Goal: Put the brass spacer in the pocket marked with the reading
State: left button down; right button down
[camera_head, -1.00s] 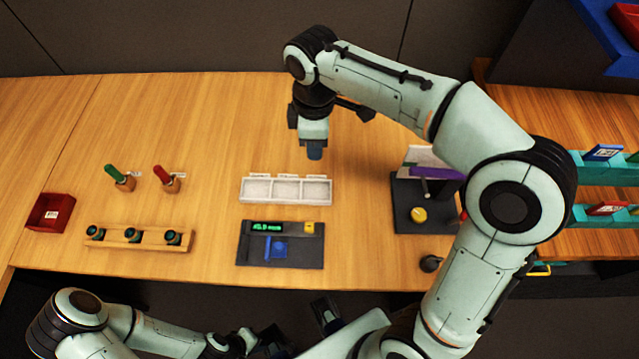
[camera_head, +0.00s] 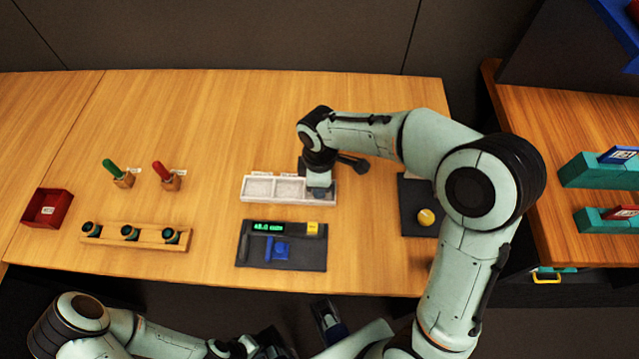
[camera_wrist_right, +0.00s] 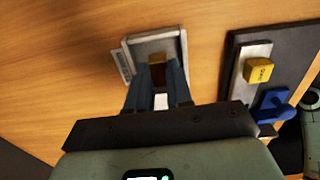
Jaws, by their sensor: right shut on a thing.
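The white tray (camera_head: 258,202) has three pockets in a row, with small labels along its back edge. My right gripper (camera_head: 319,190) is down at its rightmost pocket. In the right wrist view the right gripper (camera_wrist_right: 157,88) is shut on the brass spacer (camera_wrist_right: 158,76), which shows between the fingers over the pocket of the tray (camera_wrist_right: 141,45). Whether the spacer touches the floor is hidden. The green display (camera_head: 268,227) seems to read 48.0 mm, but it is small. My left gripper (camera_head: 328,320) is at the bottom edge, its jaws unclear.
The dark gauge panel (camera_head: 310,262) with a yellow button (camera_head: 312,228) and blue part (camera_head: 278,250) lies in front of the tray. A dark pad (camera_head: 410,190) lies right.

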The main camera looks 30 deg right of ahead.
jog(key=shift+f, duration=0.15)
jog(key=c, duration=1.3)
grip_release()
jog(key=shift+r, duration=0.3)
notch_tip(320, 180, up, 12)
jog(key=p, duration=0.2)
jog(key=shift+f, duration=0.15)
